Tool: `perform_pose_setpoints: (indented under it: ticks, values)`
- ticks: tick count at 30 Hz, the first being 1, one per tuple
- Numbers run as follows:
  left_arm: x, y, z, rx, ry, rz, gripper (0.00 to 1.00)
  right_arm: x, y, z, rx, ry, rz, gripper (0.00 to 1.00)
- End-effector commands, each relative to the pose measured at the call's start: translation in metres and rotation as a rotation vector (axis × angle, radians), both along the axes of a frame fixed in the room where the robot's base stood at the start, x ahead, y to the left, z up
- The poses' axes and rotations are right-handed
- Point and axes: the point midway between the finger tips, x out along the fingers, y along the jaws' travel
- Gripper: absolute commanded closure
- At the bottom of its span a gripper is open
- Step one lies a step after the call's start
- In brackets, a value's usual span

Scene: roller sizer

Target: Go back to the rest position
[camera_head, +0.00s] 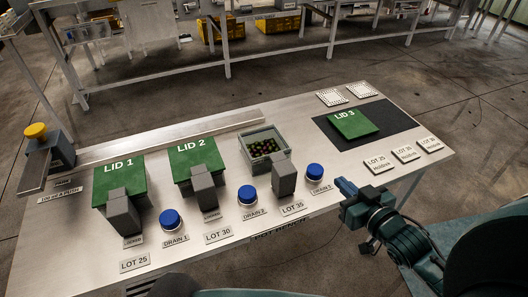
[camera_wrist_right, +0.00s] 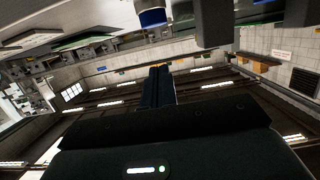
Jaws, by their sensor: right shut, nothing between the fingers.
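My right gripper (camera_head: 346,187) is at the front edge of the bench, right of the blue knob marked DRAIN 3 (camera_head: 315,171). Its fingers are shut and empty, clear of the knob. In the right wrist view the shut fingers (camera_wrist_right: 158,75) point at the room, with a blue knob (camera_wrist_right: 152,13) at the top edge. My left gripper is not in view.
The bench (camera_head: 290,118) carries green LID 1 (camera_head: 117,175) and LID 2 (camera_head: 193,155) on boxes. An open box (camera_head: 244,149) holds small round items. LID 3 (camera_head: 353,124) lies on a dark mat (camera_head: 393,117). Blue knobs and grey blocks line the front.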

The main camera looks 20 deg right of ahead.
Motion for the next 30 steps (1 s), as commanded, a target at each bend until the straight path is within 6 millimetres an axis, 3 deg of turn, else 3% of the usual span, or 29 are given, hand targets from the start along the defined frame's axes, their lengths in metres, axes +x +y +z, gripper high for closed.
perform_pose_setpoints:
  ticks: [16,19,23,27,30]
  values:
    - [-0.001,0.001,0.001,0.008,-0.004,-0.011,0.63,-0.003,0.0,0.001,0.0,-0.001,0.0,1.0]
    - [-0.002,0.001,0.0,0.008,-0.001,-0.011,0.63,-0.007,0.007,-0.009,0.001,0.024,0.002,1.0]
    - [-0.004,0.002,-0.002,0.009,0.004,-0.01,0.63,-0.027,0.042,-0.052,-0.002,0.131,0.028,1.0]
    - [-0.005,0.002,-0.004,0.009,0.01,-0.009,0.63,-0.058,0.099,-0.098,-0.013,0.264,0.094,1.0]
    - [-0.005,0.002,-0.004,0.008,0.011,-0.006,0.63,-0.076,0.135,-0.118,-0.019,0.33,0.143,1.0]
